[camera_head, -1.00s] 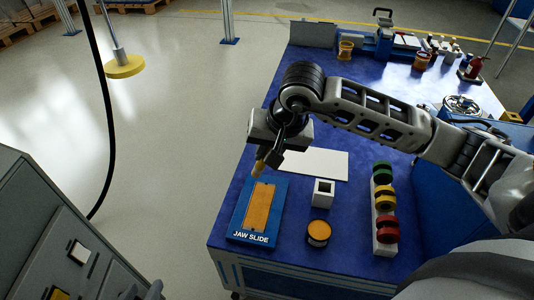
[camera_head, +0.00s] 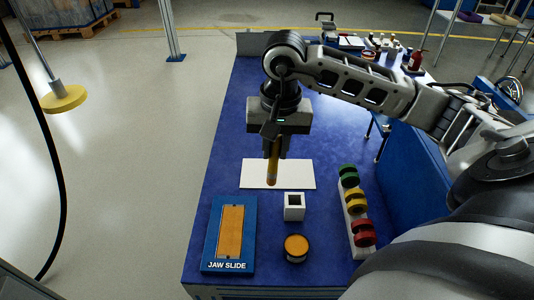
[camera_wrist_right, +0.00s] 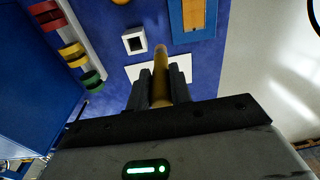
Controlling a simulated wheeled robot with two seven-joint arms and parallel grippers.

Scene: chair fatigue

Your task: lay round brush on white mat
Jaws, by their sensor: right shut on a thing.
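My right gripper (camera_head: 274,146) is shut on the round brush (camera_head: 272,168), a tan stick-like thing held upright with its lower end down. In the head view the brush overlaps the white mat (camera_head: 300,175), a flat white rectangle on the blue table. In the right wrist view the brush (camera_wrist_right: 160,66) stands out between the fingers (camera_wrist_right: 160,88), with the mat (camera_wrist_right: 136,74) partly hidden behind it. I cannot tell whether the brush tip touches the mat. My left gripper is not in view.
In front of the mat are a white square holder (camera_head: 294,213), a round tin with an orange top (camera_head: 296,246) and the blue JAW SLIDE board (camera_head: 213,255). A white rack (camera_head: 361,245) with green, yellow and red rings stands to the right. The table behind the mat's left side is clear.

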